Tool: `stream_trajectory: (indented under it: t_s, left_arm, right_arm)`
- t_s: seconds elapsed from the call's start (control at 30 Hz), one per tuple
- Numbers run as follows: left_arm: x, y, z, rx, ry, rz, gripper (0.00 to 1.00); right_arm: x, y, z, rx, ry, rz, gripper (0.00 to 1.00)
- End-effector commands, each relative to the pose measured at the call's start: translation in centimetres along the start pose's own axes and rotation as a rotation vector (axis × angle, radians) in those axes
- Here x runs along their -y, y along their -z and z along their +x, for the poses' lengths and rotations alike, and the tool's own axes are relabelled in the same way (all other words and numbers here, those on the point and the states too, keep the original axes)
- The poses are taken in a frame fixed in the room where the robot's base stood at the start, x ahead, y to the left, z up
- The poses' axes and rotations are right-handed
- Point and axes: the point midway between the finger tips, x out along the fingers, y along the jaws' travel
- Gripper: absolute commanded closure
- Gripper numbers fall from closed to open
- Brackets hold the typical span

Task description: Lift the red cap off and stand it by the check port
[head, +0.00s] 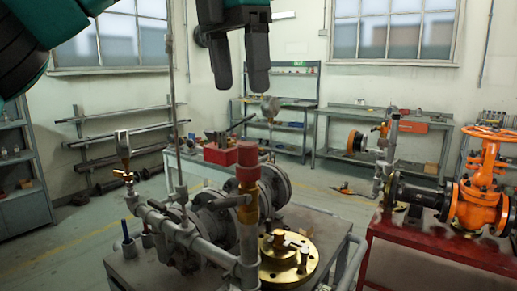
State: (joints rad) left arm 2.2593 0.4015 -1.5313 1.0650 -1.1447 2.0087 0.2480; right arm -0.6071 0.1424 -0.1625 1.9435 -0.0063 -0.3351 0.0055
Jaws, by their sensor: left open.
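The red cap (247,154) is a short, dull red cylinder. It sits upright on top of a vertical standpipe with a brass-coloured lower part (248,213), among the grey pipework on the bench. My left gripper (241,88) hangs from the top of the picture, fingers down. It is open and empty, and appears above the cap, apart from it. I cannot tell for sure which fitting is the check port. My right gripper is not in view.
A round brass flange (302,266) with small fittings lies on the bench, right of the standpipe. Grey flanged pipes (212,214) and a thin upright rod (175,120) stand to the left. An orange valve (484,190) is on a red table (425,250) at the right.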

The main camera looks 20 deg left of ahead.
Motion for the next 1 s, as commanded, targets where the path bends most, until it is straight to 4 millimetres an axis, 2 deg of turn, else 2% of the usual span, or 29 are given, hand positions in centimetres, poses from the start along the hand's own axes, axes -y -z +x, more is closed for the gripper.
stream_trajectory:
  t_s: [0.17,0.27,0.4,0.5,0.73,1.0]
  left_arm:
    - [-0.1,0.1,1.2,-0.006,0.0,0.0,0.29]
    - [-0.1,0.1,2.6,-0.004,0.001,0.001,0.29]
    - [0.0,0.1,5.7,-0.004,0.001,0.001,0.29]
    - [0.0,0.1,7.0,-0.002,0.0,0.0,0.29]
    - [0.1,0.1,8.5,-0.001,-0.001,0.0,0.29]
    - [0.3,0.2,12.2,-0.001,-0.001,-0.002,0.29]
  right_arm:
    - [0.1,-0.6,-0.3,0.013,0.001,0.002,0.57]
    - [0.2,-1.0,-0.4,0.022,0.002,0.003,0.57]
    - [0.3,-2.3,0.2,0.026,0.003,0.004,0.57]
    - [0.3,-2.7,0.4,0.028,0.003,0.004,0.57]
    - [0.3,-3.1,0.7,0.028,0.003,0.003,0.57]
    - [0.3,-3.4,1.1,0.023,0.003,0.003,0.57]
